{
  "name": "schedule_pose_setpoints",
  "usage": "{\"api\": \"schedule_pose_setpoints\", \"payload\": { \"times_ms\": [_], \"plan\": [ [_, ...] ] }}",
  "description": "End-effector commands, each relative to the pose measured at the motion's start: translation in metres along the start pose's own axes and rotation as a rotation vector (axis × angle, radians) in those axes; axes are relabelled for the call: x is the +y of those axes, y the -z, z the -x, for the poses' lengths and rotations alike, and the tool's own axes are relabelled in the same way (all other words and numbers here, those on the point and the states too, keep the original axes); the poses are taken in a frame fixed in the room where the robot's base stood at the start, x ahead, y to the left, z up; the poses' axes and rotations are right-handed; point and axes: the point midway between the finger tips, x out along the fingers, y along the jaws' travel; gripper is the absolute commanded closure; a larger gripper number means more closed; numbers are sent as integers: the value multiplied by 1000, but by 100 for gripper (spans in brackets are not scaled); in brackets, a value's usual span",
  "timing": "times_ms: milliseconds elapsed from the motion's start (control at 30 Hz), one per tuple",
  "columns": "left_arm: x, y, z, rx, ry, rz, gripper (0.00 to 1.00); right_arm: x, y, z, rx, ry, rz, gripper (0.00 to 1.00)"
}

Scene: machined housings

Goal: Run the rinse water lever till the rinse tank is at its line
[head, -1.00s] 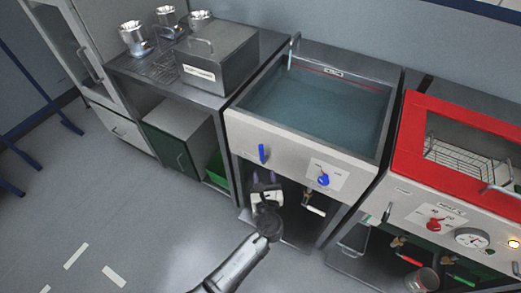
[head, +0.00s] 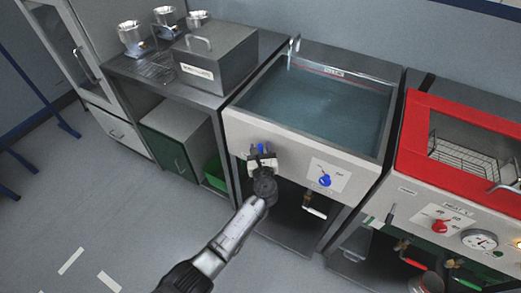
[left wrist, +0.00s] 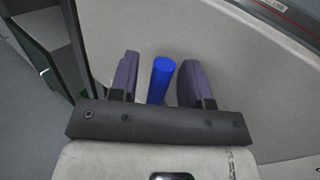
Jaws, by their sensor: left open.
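The rinse tank (head: 235,125) is a light-fronted steel basin holding bluish water, in the middle of the head view. A thin spout (head: 294,50) stands at its back left corner; I cannot tell whether water runs from it. The blue lever (left wrist: 162,80) is on the tank's front panel, at the left. My left gripper (head: 261,154) is at the lever and partly covers it in the head view. In the left wrist view its two fingers (left wrist: 157,80) are open, one on each side of the lever, with gaps between. My right gripper is not in view.
A blue knob (head: 325,180) is on the same panel, right of the lever. A red-rimmed heated tank (head: 408,135) stands to the right. A steel bench (head: 125,65) with a lidded box (head: 213,62) is to the left. The floor in front is clear.

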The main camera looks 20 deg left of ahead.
Motion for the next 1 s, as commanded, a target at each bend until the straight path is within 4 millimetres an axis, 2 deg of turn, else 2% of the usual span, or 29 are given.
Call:
{"api": "schedule_pose_setpoints", "payload": {
  "times_ms": [167, 633, 1000],
  "plan": [
    [0, 0, 0, 0, 0, 0, 56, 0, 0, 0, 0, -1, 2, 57],
    [0, 0, 0, 0, 0, 0, 100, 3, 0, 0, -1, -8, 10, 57],
    [1, -1, 0, 3, -2, 4, 100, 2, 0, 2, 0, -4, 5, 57]
  ]
}}
